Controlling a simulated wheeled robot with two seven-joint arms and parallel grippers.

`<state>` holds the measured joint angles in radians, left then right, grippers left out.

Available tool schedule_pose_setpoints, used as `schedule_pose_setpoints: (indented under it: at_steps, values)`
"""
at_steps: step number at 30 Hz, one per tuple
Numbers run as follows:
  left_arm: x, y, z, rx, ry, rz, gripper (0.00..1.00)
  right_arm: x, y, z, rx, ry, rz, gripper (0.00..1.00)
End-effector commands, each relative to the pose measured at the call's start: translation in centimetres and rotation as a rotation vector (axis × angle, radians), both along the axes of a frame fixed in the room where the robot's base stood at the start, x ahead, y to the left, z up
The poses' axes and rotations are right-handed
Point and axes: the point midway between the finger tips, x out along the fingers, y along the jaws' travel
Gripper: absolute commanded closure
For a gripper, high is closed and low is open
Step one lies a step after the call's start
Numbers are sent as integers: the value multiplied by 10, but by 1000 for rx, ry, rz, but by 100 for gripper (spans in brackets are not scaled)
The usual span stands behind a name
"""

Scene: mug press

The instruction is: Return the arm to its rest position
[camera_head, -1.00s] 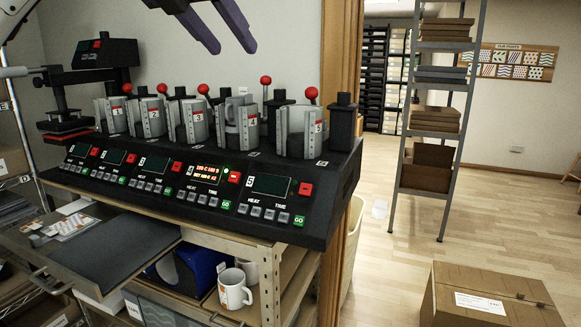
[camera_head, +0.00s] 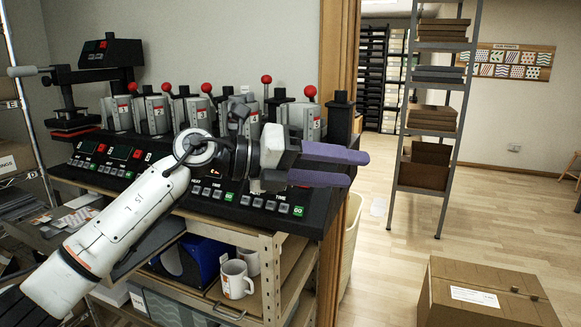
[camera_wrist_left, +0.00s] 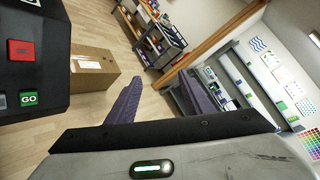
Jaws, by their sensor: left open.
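My left arm (camera_head: 115,225) comes in from the lower left, across the front of the mug press (camera_head: 345,150). My left gripper (camera_head: 352,168) is at its end, pointing right, with its two purple fingers apart and nothing between them. It is in front of the right end of the press and hides part of the control panel. In the left wrist view the purple fingers (camera_wrist_left: 122,98) also stand wide apart with nothing between them. My right gripper is not in view.
White mugs (camera_head: 236,281) stand on the shelf below the press. A cardboard box (camera_head: 490,295) is on the floor at the lower right. A grey shelf rack (camera_head: 456,140) stands behind it. The floor between them is clear.

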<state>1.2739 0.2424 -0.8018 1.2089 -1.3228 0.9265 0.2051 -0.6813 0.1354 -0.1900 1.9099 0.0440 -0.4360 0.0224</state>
Motion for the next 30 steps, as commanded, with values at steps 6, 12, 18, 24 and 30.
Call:
schedule_pose_setpoints:
  at_steps: [6,12,18,24,30]
  values:
    - [-18,1,-57,-471,345,50,53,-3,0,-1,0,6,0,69]
    - [-16,46,-128,-846,687,248,53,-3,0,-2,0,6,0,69]
    - [-30,114,-241,-1139,1047,562,53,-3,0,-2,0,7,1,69]
    - [-87,177,-368,-1317,1380,924,53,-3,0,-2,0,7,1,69]
    - [-184,223,-475,-1391,1672,1287,53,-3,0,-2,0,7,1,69]
